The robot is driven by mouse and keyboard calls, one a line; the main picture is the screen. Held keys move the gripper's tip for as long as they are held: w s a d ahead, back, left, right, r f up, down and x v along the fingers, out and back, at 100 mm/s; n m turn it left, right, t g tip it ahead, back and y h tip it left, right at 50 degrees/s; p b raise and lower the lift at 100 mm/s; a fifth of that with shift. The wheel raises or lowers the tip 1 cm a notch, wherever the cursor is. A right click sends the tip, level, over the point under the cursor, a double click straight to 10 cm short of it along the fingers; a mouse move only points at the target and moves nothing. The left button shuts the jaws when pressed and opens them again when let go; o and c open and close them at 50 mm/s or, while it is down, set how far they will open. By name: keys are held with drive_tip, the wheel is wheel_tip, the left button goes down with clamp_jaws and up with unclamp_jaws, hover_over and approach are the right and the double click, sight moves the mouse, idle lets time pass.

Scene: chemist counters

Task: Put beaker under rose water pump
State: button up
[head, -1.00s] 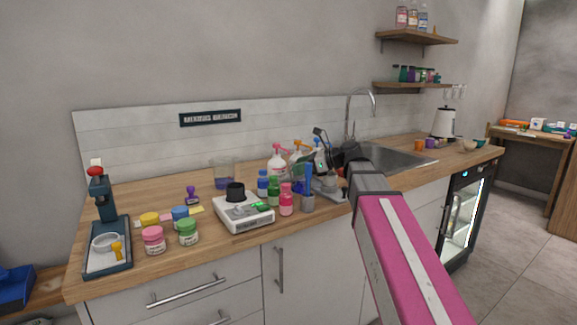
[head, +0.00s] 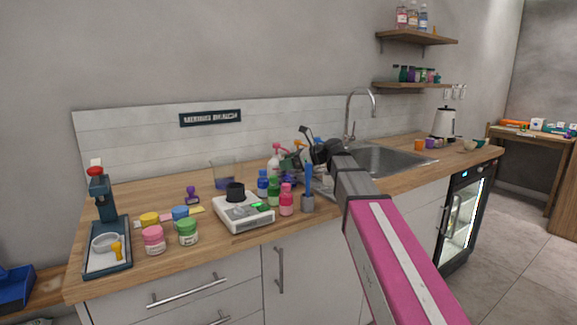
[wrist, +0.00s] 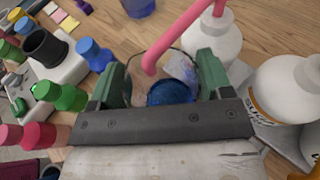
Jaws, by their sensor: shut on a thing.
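My gripper (wrist: 160,78) has green fingers and is shut on a clear glass beaker (wrist: 180,66). Something blue shows at the beaker's bottom, in it or through it. A white bottle (wrist: 215,38) with a pink pump (wrist: 176,40) stands just beyond the right finger. In the wrist view its curved pink spout overlaps the beaker's mouth; the height gap between them is hard to judge. In the head view the pink pump top (head: 276,149) shows left of my gripper (head: 290,160), and the beaker is hard to make out there.
Another white pump bottle (wrist: 285,88) is close on the right. Small blue (wrist: 93,54), green (wrist: 62,96) and pink (wrist: 42,135) bottles stand close on the left, beside a white scale (head: 246,213). A transparent container (head: 223,173) stands behind. The sink (head: 385,160) is to the right.

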drive_tip(key=shift+s+f, duration=0.15)
drive_tip(key=shift+f, duration=0.35)
drive_tip(key=shift+f, duration=0.15)
drive_tip(key=o, duration=1.3)
drive_tip(key=shift+c, duration=0.2)
drive_tip(key=shift+d+r, duration=0.15)
drive_tip(key=shift+r, duration=0.05)
drive_tip(key=v, duration=1.2)
